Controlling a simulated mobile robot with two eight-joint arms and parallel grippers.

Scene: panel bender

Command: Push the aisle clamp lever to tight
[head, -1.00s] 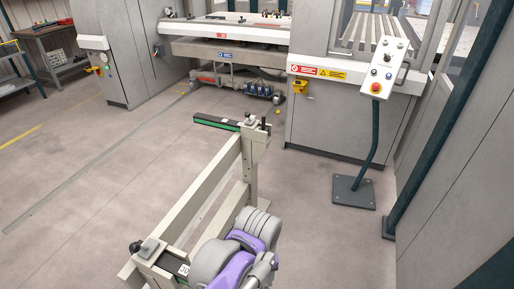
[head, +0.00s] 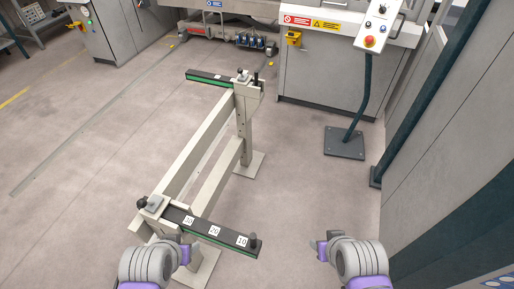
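A beige stand (head: 200,150) runs from lower left to upper centre, with a dark rail at each end. The near rail (head: 228,234) carries white labels, some reading 20 and 10. A clamp block (head: 153,203) with a black knob sits at the near corner, and another clamp (head: 243,76) with a dark upright lever or pin (head: 256,79) at the far corner. I cannot tell which is the aisle clamp lever or how it is set. My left gripper (head: 187,252) is beside the near rail's left part. My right gripper (head: 318,246) is right of the rail's end, apart from it.
A control pedestal (head: 345,143) stands on a floor plate at upper right. Grey machine cabinets (head: 320,75) line the back, and a grey wall panel (head: 450,150) is on the right.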

